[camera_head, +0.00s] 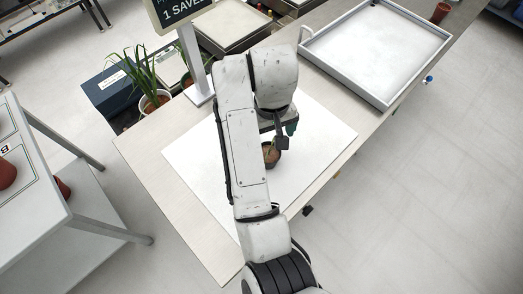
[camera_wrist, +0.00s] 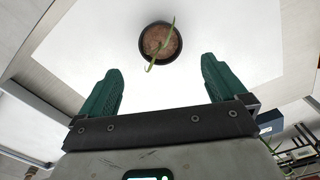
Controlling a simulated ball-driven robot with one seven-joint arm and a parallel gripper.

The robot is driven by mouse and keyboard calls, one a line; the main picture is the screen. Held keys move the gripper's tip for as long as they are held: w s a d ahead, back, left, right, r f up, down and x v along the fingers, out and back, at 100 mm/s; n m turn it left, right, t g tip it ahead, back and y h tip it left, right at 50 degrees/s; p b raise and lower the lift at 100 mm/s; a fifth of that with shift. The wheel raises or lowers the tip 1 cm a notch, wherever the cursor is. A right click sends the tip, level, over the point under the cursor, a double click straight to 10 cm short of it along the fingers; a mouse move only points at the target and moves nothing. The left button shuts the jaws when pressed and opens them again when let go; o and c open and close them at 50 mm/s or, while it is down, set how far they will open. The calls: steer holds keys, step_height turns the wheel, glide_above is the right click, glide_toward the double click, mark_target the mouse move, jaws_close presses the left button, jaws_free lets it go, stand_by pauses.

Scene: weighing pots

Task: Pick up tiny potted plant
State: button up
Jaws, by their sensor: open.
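The tiny potted plant (camera_head: 271,157) stands on a white mat (camera_head: 325,137) on the table, partly hidden by my arm in the head view. In the wrist view the tiny potted plant (camera_wrist: 160,42) is a dark round pot with brown soil and a thin green shoot. My gripper (camera_wrist: 157,77) has two green fingers spread wide apart with nothing between them. The pot appears beyond the fingertips, roughly centred between them. In the head view my gripper (camera_head: 287,134) is near the pot, mostly hidden by the arm.
A sign on a post (camera_head: 190,62) stands at the mat's back left. A large white tray (camera_head: 400,90) lies at the table's back right. Bigger potted plants (camera_head: 152,100) stand beyond the table's left edge. A white side table (camera_head: 60,235) is at the left. The mat around the pot is clear.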

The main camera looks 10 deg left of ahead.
step_height(320, 180, down, 6)
steer(key=b, duration=0.4)
steer(key=shift+r, duration=0.2)
steer(key=shift+w+a+f, duration=0.1)
steer(key=shift+f, duration=1.1)
steer(key=shift+w+a+f, duration=0.1)
steer(key=shift+f, duration=1.1)
steer(key=c, duration=1.2)
steer(key=shift+r, duration=0.15)
